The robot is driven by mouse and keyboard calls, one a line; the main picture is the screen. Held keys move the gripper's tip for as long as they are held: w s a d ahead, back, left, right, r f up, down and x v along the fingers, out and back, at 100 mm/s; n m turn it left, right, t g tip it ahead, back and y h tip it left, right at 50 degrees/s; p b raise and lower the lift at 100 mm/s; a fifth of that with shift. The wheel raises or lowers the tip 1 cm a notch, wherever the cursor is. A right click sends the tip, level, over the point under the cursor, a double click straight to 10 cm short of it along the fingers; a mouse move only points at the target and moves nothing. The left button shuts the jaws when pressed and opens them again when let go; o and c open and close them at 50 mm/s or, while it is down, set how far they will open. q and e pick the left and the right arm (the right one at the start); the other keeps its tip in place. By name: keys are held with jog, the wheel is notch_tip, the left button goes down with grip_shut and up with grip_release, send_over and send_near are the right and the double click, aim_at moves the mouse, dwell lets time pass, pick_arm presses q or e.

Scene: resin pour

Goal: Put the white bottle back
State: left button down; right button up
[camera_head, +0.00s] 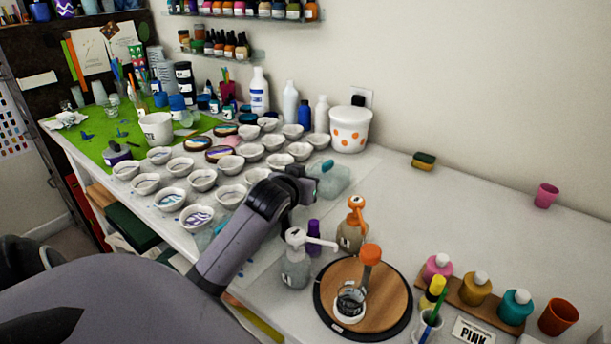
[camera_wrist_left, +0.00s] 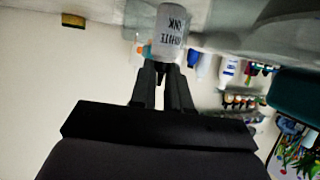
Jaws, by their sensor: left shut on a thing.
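The white bottle (camera_wrist_left: 170,38), with a "WHITE INK" label, is between the fingertips of my left gripper (camera_wrist_left: 162,72) in the left wrist view. That view is upside down, so the bottle looks roughly upright. The gripper is shut on it. In the head view my left gripper (camera_head: 304,188) is above the table, between the small cups and the pump bottles. The white bottle cannot be made out there. A wooden rack (camera_head: 459,298) at the right holds pink (camera_head: 436,269), ochre (camera_head: 475,290) and teal (camera_head: 515,308) bottles. My right gripper is out of view.
Pump bottles (camera_head: 296,262) and a round wooden turntable (camera_head: 385,297) stand in front of the gripper. A pen cup (camera_head: 427,327) and a "PINK" sign (camera_head: 473,332) are by the rack. Many cups (camera_head: 231,165) fill the left. The table's back right is mostly clear.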

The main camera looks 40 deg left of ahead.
pick_arm(q)
jog(key=shift+f+b, duration=0.3)
jog(key=shift+f, duration=0.55)
dwell(0.3)
jog(key=c, duration=1)
grip_release()
jog(key=shift+r, duration=0.1)
notch_tip(320, 180, up, 20)
jog(key=shift+f+p, duration=0.1)
jog(key=shift+p, duration=0.65)
